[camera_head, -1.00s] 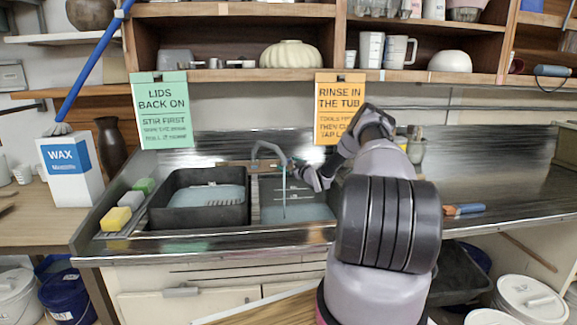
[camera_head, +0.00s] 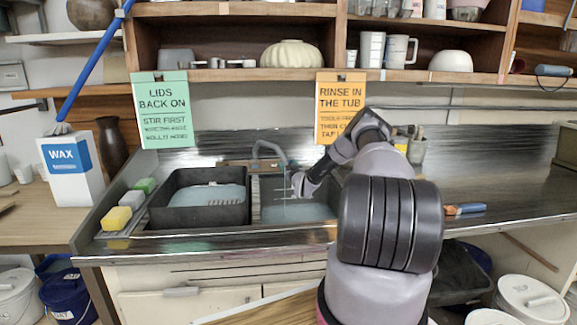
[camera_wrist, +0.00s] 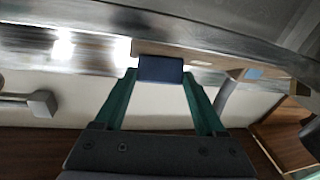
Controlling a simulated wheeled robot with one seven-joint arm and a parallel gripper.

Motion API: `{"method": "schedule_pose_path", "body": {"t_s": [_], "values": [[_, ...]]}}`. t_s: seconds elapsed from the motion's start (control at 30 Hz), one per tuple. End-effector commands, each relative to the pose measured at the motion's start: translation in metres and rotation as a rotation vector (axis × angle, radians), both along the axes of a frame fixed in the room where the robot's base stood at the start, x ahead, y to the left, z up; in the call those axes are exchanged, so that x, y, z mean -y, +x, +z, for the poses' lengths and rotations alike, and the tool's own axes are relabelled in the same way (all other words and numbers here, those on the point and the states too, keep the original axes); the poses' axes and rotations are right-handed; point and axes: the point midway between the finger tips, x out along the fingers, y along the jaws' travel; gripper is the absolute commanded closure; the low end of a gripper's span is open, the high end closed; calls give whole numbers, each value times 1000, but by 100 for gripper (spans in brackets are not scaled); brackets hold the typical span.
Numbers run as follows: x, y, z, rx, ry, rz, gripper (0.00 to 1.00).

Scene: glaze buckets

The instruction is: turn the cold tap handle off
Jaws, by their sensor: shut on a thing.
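The grey tap spout (camera_head: 268,147) arches over the right basin (camera_head: 297,213) in the head view. A thin stream of water (camera_head: 284,190) shows below it. My gripper (camera_head: 297,184) is beside the spout, over the basin, small and partly hidden by my own wrist. In the wrist view its two green fingers (camera_wrist: 160,72) are shut on a dark blue block (camera_wrist: 161,69), which looks like the cold tap handle. The handle cannot be made out in the head view.
A dark tub (camera_head: 205,212) with greyish liquid stands left of the basin, with sponges (camera_head: 117,218) beside it. An orange sign (camera_head: 340,105) hangs from the shelf above my arm. A blue-handled brush (camera_head: 465,209) lies on the counter at right. The right counter is mostly clear.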

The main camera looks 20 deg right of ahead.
Motion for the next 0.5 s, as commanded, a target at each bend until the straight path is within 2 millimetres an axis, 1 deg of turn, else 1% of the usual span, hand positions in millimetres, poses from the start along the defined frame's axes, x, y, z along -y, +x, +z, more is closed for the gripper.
{"method": "schedule_pose_path", "body": {"t_s": [0.2,0.5], "values": [[-4,0,-1,20,73,-101,83],[-4,1,0,35,122,-170,83]]}}
